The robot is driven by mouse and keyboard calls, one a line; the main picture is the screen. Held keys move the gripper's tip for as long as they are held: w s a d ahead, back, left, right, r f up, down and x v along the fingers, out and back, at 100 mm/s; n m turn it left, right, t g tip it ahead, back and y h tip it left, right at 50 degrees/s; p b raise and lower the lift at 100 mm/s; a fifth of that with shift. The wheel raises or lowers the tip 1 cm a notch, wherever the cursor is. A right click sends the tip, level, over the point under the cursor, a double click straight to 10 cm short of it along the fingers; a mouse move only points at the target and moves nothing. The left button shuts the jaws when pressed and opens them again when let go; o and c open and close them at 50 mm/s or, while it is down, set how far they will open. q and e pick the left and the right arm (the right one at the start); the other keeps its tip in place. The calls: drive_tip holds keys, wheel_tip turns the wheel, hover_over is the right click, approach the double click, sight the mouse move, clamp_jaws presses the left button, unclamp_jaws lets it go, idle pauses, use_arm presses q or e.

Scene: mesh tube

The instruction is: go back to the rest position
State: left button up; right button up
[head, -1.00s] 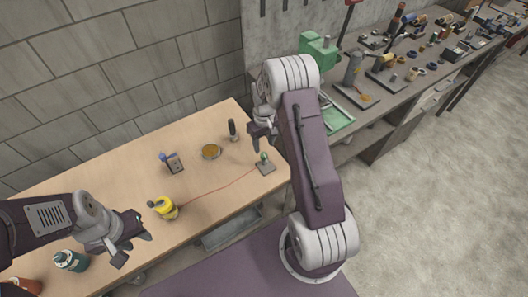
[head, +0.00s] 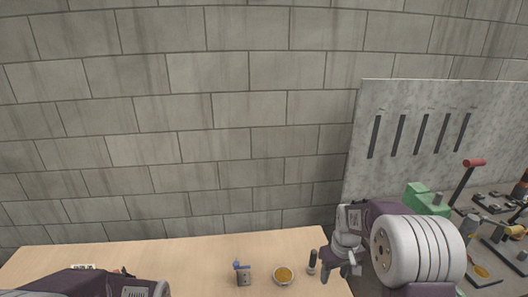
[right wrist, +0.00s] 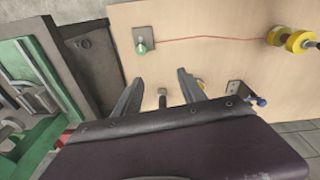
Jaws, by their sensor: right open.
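My right gripper (head: 340,272) is open and empty at the right end of the wooden table (head: 190,255), just right of a small dark upright tool (head: 312,262). In the right wrist view, its two fingers (right wrist: 160,76) stand apart with nothing between their tips. My left arm (head: 95,284) shows only at the bottom left of the head view; its gripper is out of the picture.
A bowl with orange contents (head: 284,275) and a grey block with a blue knob (head: 243,274) stand on the table. The wrist view shows a green-knobbed plate (right wrist: 143,40), red line (right wrist: 210,39) and yellow reel (right wrist: 298,42). A green machine (head: 420,197) stands right.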

use_arm(q)
drive_tip(key=shift+s+a, duration=0.1)
drive_tip(key=shift+a, duration=0.05)
use_arm(e)
drive_tip(key=s+a+m, duration=0.1)
drive_tip(key=s+a, duration=0.2)
drive_tip(key=s, duration=0.6)
drive_tip(key=s+a+m, duration=0.1)
drive_tip(key=s+a, duration=0.2)
drive_tip(key=s, duration=0.5)
drive_tip(key=shift+s+f+m, duration=0.3)
drive_tip(key=shift+s+f, duration=0.05)
drive_tip(key=shift+f, duration=0.05)
use_arm(q)
drive_tip(key=shift+s, duration=0.15)
use_arm(e)
drive_tip(key=shift+s, duration=0.2)
drive_tip(key=shift+w, duration=0.15)
